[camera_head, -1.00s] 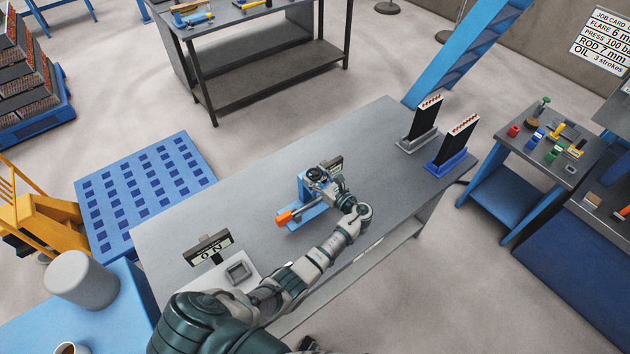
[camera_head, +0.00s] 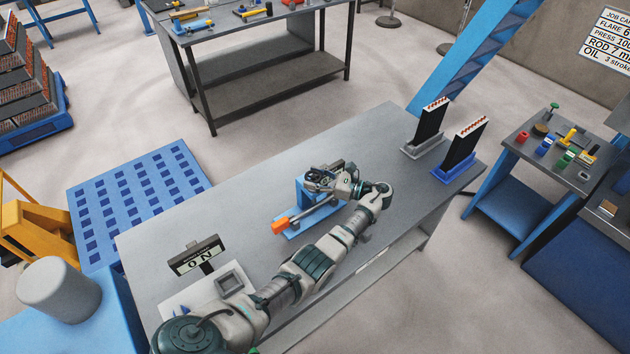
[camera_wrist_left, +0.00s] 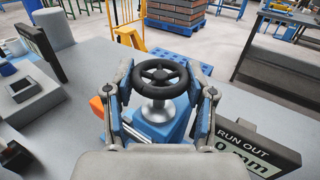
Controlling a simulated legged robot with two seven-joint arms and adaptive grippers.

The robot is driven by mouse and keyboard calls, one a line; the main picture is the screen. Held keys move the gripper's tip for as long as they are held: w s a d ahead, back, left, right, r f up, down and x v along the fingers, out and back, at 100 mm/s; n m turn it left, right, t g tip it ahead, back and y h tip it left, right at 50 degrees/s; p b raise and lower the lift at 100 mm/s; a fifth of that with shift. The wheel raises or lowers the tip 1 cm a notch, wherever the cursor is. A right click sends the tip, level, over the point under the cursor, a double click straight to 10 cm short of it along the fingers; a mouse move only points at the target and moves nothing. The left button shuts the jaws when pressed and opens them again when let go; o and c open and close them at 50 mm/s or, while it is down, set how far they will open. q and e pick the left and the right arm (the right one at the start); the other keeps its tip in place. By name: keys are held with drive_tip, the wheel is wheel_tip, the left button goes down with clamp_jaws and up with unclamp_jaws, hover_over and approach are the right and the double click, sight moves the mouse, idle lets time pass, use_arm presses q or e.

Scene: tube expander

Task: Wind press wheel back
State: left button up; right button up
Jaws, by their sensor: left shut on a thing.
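The press is blue, with an orange-tipped bar (camera_head: 279,227), and stands on the grey bench (camera_head: 385,125). Its black spoked press wheel (camera_wrist_left: 160,74) sits on a silver hub (camera_wrist_left: 157,111) in the left wrist view. My left gripper (camera_head: 321,180) is at the top of the press, its arm reaching in from the lower left. In the left wrist view its two fingers (camera_wrist_left: 166,80) flank the wheel on both sides, shut on it. In the head view the gripper partly hides the wheel. My right gripper is not in view.
A sign reading "RUN OUT" and "0 mm" (camera_wrist_left: 245,148) stands close beside the press. Another small sign (camera_head: 197,254) and a grey square tray (camera_head: 229,283) are at the bench's near left. Two dark finned blocks (camera_head: 432,122) (camera_head: 464,141) stand at the right end.

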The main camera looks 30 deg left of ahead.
sight(316, 175)
use_arm(q)
drive_tip(key=shift+r, duration=0.1)
idle(0.3)
drive_tip(key=o, duration=0.9)
drive_tip(key=shift+w, duration=0.1)
drive_tip(key=shift+o, duration=1.3)
drive_tip(key=shift+w+d, duration=0.1)
drive_tip(key=shift+d, duration=0.05)
wheel_tip(316, 175, up, 10)
drive_tip(key=shift+f, duration=0.15)
